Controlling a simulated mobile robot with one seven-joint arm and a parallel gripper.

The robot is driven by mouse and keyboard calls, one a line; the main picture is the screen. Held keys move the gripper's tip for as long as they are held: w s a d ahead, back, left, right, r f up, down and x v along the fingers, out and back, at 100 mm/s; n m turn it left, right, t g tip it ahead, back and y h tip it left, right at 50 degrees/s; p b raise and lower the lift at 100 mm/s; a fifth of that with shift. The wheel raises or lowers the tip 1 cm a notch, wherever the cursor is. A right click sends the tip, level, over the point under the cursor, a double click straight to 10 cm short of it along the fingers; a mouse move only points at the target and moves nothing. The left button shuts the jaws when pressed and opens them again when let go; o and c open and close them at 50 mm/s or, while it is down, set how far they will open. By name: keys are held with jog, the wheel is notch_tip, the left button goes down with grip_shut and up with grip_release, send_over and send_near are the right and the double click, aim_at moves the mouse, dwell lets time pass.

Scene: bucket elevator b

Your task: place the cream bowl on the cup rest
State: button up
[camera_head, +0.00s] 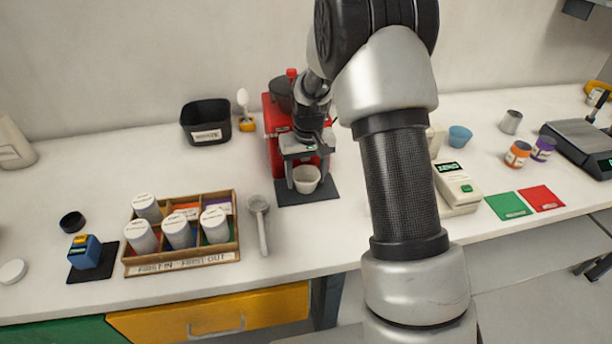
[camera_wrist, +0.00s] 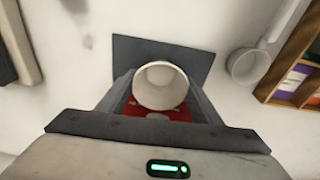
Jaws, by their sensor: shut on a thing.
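The cream bowl (camera_head: 306,179) is in my gripper (camera_head: 306,172), in front of a red machine (camera_head: 283,140). In the wrist view, the bowl (camera_wrist: 160,87) sits between the two fingers, its round opening facing the camera. A dark flat mat (camera_head: 318,190) lies below and in front of the bowl; it also shows in the wrist view (camera_wrist: 190,55). I cannot tell whether this mat is the cup rest or whether the bowl touches it. My wrist hides much of the machine's front.
A wooden tray (camera_head: 180,262) of several white jars and a grey scoop (camera_head: 262,222) are to the left. A black bin (camera_head: 206,122) stands behind. A cream device (camera_head: 455,187), green card (camera_head: 508,206) and red card (camera_head: 540,198) are to the right.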

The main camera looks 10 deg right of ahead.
jog(key=shift+f, duration=0.1)
jog(key=o, duration=1.1)
